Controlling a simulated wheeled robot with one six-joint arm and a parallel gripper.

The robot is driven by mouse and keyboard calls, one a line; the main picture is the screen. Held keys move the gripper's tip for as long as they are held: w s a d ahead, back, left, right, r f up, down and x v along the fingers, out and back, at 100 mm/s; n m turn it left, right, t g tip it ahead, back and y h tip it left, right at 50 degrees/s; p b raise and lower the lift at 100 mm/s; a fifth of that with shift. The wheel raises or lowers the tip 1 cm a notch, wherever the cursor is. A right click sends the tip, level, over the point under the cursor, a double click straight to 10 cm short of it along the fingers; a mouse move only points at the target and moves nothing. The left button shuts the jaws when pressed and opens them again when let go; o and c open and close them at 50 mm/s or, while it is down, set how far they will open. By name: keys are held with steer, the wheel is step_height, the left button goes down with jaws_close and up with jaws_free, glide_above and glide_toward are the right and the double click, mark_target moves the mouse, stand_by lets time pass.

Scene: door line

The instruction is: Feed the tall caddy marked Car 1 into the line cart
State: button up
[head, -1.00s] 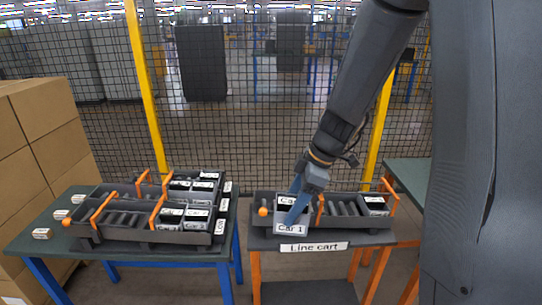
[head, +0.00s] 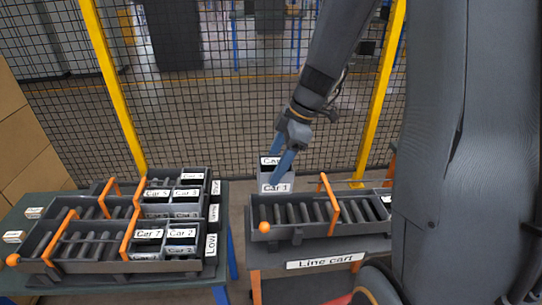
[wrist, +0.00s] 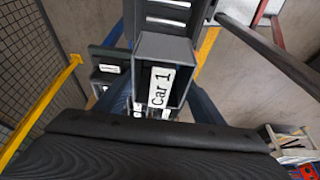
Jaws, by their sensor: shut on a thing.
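The tall grey caddy marked Car 1 (head: 276,180) hangs upright in my gripper (head: 284,168), between its blue fingers. It appears above and behind the left end of the line cart (head: 325,265); its exact height over the rollers is hard to tell. In the wrist view the caddy (wrist: 160,85) shows its open top and Car 1 label between the fingers. The cart's roller lane (head: 295,212) looks bare on the left, with an orange bar (head: 330,205) across it. A labelled item (head: 388,200) sits at its right end, partly hidden by my arm.
A table at left bears roller lanes (head: 85,245) with orange bars and several labelled caddies (head: 165,235), one lane marked LOW. An orange ball (head: 264,228) marks the cart's left end. A mesh fence with yellow posts (head: 112,90) stands behind. A gap separates table and cart.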

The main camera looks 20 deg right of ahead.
step_height(320, 180, down, 11)
steer(key=b, duration=0.5)
steer(key=shift+b, duration=0.4)
steer(key=shift+f+b, duration=0.7)
steer(key=shift+b, duration=0.15)
steer(key=shift+f+b, duration=0.1)
steer(key=shift+b, duration=0.3)
